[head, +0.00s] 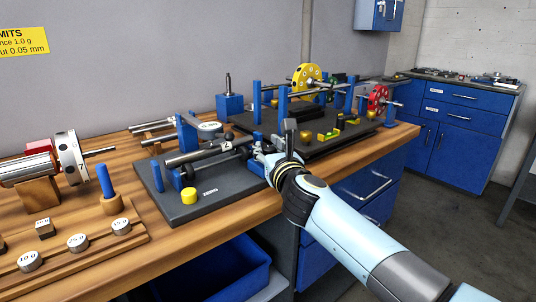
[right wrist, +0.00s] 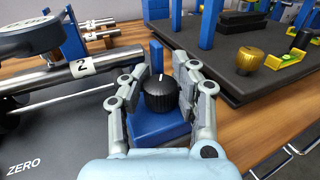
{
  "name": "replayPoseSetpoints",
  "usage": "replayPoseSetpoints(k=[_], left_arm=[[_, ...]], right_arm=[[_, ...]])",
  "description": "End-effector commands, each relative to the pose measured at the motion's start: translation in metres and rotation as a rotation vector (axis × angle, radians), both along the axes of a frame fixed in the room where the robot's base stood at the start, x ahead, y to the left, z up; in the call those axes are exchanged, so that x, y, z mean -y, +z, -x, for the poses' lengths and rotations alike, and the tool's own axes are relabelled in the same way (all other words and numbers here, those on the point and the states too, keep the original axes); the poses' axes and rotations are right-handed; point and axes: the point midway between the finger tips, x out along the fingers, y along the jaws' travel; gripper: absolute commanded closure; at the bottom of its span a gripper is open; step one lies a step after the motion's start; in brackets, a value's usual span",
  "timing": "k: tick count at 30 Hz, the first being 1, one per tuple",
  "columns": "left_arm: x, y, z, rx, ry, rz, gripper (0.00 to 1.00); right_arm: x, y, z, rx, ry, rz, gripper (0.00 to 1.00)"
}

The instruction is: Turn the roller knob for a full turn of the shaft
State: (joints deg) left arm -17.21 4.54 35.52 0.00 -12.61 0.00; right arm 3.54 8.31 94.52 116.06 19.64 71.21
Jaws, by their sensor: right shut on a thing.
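The black ribbed roller knob (right wrist: 161,97) sits on a blue block (right wrist: 158,130) in the right wrist view. A white line marks its top. My right gripper (right wrist: 160,80) has its grey fingers on both sides of the knob and is shut on it. In the head view, this gripper (head: 266,156) is at the right end of the dark plate (head: 225,192), and the knob cannot be made out. A silver shaft (right wrist: 112,63) with a white "2" label lies left of the knob. The shaft also shows in the head view (head: 190,156). My left gripper is not in view.
A yellow cylinder (head: 190,196) stands on the plate marked ZERO. A second dark plate (head: 345,138) behind holds blue posts, a yellow disc (head: 306,82) and a red disc (head: 378,99). Labelled weights (head: 78,242) and a rotor (head: 72,157) are at left.

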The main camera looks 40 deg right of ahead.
Motion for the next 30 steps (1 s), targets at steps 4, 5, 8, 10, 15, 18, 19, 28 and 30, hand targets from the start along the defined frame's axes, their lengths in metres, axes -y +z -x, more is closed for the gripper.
replayPoseSetpoints(k=[4,5,8,10,15,18,19,28,30], left_arm=[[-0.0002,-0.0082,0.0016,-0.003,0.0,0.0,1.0],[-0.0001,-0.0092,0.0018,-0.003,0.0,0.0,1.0],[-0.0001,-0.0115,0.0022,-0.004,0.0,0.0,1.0],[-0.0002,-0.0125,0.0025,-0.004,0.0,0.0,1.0],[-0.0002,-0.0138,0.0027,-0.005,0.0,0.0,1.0],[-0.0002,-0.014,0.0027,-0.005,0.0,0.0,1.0],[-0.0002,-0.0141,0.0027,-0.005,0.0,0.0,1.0],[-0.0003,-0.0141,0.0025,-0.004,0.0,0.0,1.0],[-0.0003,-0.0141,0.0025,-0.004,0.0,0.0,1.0]], right_arm=[[-0.0011,-0.0063,0.0012,-0.007,-0.084,-0.005,1.0],[-0.001,-0.0062,0.0012,-0.007,-0.097,-0.005,1.0],[-0.001,-0.0058,0.0011,-0.007,-0.134,-0.006,1.0],[-0.0006,-0.0054,0.0012,-0.007,-0.153,-0.003,1.0],[-0.0005,-0.0054,0.0014,-0.009,-0.177,-0.005,1.0],[-0.0005,-0.0053,0.0014,-0.009,-0.182,-0.004,1.0],[-0.0005,-0.0053,0.0014,-0.009,-0.183,-0.004,1.0],[-0.0005,-0.0055,0.0015,-0.009,-0.184,-0.005,1.0],[-0.0006,-0.0056,0.0015,-0.009,-0.184,-0.005,1.0]])
